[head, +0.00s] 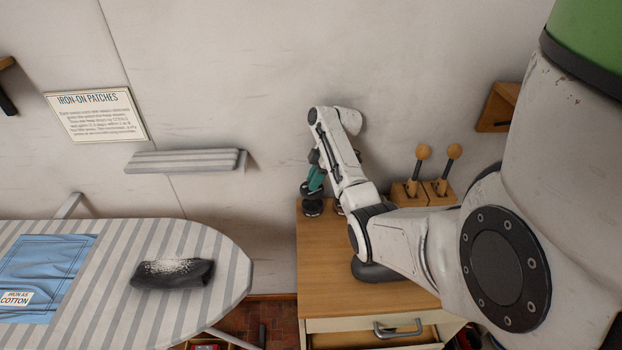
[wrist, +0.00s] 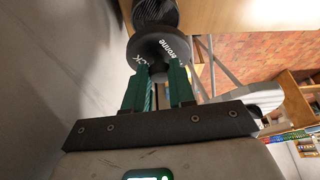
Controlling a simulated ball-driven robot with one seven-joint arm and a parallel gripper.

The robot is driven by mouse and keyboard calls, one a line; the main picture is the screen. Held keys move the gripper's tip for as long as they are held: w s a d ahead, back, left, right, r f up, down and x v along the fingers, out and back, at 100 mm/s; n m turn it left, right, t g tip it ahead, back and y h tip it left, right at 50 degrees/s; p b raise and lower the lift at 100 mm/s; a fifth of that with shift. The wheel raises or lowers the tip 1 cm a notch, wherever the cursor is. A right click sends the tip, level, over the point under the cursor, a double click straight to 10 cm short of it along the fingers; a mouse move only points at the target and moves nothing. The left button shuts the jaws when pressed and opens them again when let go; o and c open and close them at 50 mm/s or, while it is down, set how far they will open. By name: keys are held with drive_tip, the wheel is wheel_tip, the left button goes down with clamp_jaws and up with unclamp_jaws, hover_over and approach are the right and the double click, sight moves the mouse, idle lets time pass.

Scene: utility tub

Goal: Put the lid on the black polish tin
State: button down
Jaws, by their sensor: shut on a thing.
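My gripper (head: 314,181) has teal fingers and is shut on a round black lid (wrist: 150,46) with white lettering, which shows between and beyond the fingertips (wrist: 158,75) in the wrist view. In the head view the lid (head: 309,189) is small and dark under the fingers. The black polish tin (head: 313,208) stands on the wooden cabinet top near the wall, just below the held lid. In the wrist view a dark ridged round thing (wrist: 155,11), likely the tin, lies beyond the lid and is partly hidden by it. I cannot tell whether lid and tin touch.
Another small dark thing (head: 339,208) stands beside the tin, partly hidden by my arm. Two wooden blocks with ball-topped handles (head: 422,185) stand at the right of the cabinet top (head: 325,270). A striped ironing board (head: 110,285) is at left. The cabinet's front left is clear.

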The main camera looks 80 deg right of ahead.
drive_tip(key=shift+f+b, duration=2.55)
drive_tip(key=shift+f, duration=0.6)
drive_tip(key=shift+s+r, duration=0.1)
drive_tip(key=shift+f, duration=0.2)
idle(0.4)
drive_tip(key=shift+c, duration=2)
unclamp_jaws()
drive_tip(key=shift+r+p, duration=0.1)
drive_tip(key=shift+p, duration=0.25)
